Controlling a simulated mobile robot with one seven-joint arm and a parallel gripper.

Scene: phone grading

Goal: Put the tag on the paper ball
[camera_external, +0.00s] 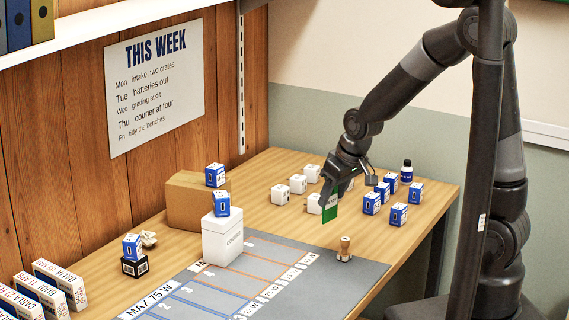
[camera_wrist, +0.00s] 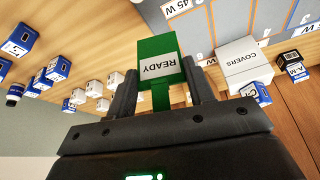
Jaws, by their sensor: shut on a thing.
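The green tag (camera_external: 331,208) hangs from my gripper (camera_external: 338,188) above the right half of the table. In the wrist view the tag (camera_wrist: 157,52) has a white label reading READY and sits between the two fingers of my gripper (camera_wrist: 161,88), which is shut on it. A crumpled white paper ball (camera_external: 149,238) lies at the table's left side, beside a black box with a blue-and-white box on top. My gripper is far to the right of the paper ball and above it. I cannot make out the ball in the wrist view.
A white COVERS box (camera_external: 222,240) and a cardboard box (camera_external: 187,205), each topped by a blue-and-white box, stand between my gripper and the ball. A wooden stamp (camera_external: 345,250) stands on the grey mat (camera_external: 345,275). Several small boxes (camera_external: 372,203) and a bottle (camera_external: 406,171) stand at right.

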